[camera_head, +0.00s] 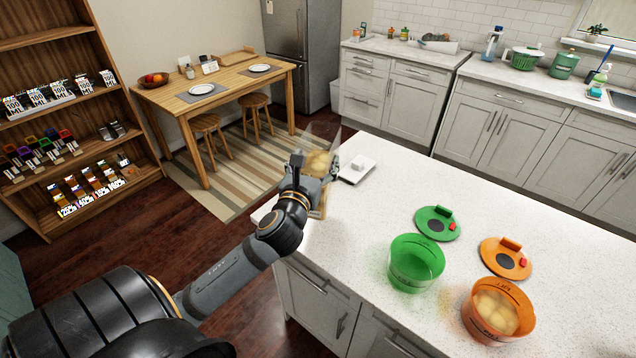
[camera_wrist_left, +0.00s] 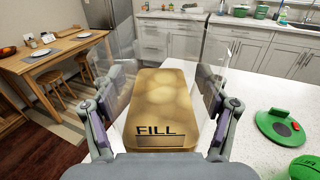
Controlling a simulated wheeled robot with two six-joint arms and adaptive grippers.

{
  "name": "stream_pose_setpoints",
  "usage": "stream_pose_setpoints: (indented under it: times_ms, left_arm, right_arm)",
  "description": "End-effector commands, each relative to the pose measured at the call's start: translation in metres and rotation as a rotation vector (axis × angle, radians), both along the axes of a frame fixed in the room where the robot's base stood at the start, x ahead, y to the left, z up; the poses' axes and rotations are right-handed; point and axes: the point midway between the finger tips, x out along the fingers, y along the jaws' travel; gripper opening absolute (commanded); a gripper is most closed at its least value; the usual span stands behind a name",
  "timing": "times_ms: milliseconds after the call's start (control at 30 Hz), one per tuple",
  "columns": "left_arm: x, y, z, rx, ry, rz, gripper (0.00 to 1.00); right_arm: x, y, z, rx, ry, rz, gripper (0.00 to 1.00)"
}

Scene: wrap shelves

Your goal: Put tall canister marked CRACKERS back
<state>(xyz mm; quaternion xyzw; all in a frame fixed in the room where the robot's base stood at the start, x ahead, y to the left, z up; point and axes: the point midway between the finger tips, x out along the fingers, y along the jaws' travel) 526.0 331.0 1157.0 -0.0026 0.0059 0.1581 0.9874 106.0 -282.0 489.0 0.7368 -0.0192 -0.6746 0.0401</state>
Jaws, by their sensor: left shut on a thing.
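A tall clear canister (camera_head: 322,136) with tan round contents is at the left end of the white counter. In the left wrist view the canister (camera_wrist_left: 165,82) bears the word FILL; I see no CRACKERS mark. My left gripper (camera_head: 316,170) is shut on it, one finger on each side, as the left wrist view (camera_wrist_left: 160,105) shows. The arm hides part of the canister, and I cannot tell whether its base touches the counter. A white square lid (camera_head: 357,169) lies on the counter just right of it. My right gripper is not in view.
On the counter (camera_head: 400,178) stand a green bowl (camera_head: 416,272) and an orange bowl (camera_head: 505,327) with pale contents, their lids (camera_head: 437,223) (camera_head: 506,257) behind them. A wooden shelf unit (camera_head: 145,182) with labelled items is far left. A dining table (camera_head: 222,88) stands behind.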

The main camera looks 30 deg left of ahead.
Motion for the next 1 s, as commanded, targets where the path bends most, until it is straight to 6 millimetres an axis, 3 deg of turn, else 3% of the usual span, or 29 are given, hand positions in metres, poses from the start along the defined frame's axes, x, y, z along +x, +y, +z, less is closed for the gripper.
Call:
stream_pose_setpoints:
  times_ms: [67, 133, 333, 500, 600, 800, 1000]
  left_arm:
    - [0.019, 0.011, 0.001, 0.003, -0.009, -0.001, 0.12]
    - [0.029, 0.017, -0.020, -0.001, -0.006, 0.000, 0.12]
    - [0.051, 0.029, -0.050, 0.001, -0.009, -0.002, 0.12]
    - [0.055, 0.031, -0.055, 0.002, -0.010, -0.004, 0.12]
    - [0.058, 0.033, -0.061, 0.001, -0.008, -0.004, 0.12]
    - [0.059, 0.034, -0.090, 0.001, -0.007, -0.004, 0.12]
    - [0.059, 0.033, -0.092, 0.002, -0.009, -0.006, 0.12]
  right_arm:
    - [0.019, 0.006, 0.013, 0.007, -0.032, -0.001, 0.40]
    - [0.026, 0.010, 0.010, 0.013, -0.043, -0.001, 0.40]
    - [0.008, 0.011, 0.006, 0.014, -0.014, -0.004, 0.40]
    - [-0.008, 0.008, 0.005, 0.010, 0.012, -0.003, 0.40]
    - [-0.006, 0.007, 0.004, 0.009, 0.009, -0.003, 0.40]
    - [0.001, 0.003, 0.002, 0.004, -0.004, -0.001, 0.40]
    - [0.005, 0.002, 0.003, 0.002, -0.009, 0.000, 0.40]
